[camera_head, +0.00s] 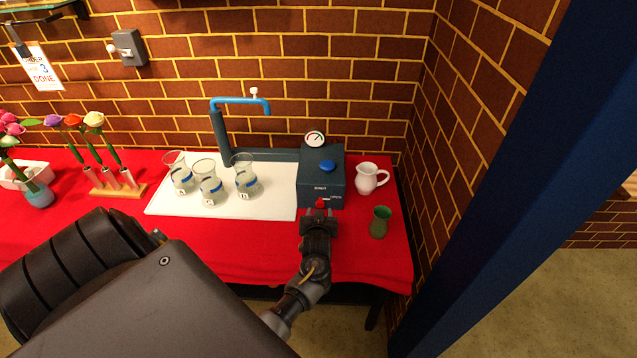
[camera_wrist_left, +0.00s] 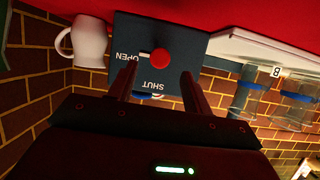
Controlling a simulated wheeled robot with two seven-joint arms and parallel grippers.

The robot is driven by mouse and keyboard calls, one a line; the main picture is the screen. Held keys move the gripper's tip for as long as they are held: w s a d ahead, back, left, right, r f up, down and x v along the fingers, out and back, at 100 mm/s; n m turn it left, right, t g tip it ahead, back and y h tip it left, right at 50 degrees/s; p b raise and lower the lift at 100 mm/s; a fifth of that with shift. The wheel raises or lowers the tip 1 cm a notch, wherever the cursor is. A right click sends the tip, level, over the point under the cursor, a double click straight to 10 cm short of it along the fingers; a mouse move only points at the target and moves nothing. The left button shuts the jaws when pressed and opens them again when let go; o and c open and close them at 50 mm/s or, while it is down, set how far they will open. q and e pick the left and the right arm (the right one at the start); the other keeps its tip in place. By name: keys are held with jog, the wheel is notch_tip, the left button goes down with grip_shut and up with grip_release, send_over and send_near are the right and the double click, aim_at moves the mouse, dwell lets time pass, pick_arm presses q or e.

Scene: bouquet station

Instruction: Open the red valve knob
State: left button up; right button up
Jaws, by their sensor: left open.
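The red valve knob (camera_head: 320,203) sits on the front of a dark blue box (camera_head: 322,183) on the table. In the left wrist view, the round knob (camera_wrist_left: 159,58) is between the words OPEN and SHUT on the panel (camera_wrist_left: 178,38), with a small white mark on its OPEN side. My left gripper (camera_head: 319,213) is right in front of the knob. In the wrist view its two fingers (camera_wrist_left: 158,72) are apart, one on each side of the knob, with a gap showing; contact cannot be told. My right gripper is not in view.
A white jug (camera_head: 366,179) and a green cup (camera_head: 380,222) stand to the right of the box. Several labelled glass beakers (camera_head: 209,187) stand on a white mat (camera_head: 262,208) to the left, under a blue spout (camera_head: 240,101). A blue post (camera_head: 510,180) rises at right.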

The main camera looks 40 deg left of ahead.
pick_arm(q)
jog(key=v, duration=0.5)
jog(key=shift+s+d+r, duration=0.1)
jog(key=shift+s+r, duration=0.05)
jog(key=shift+s, duration=0.05)
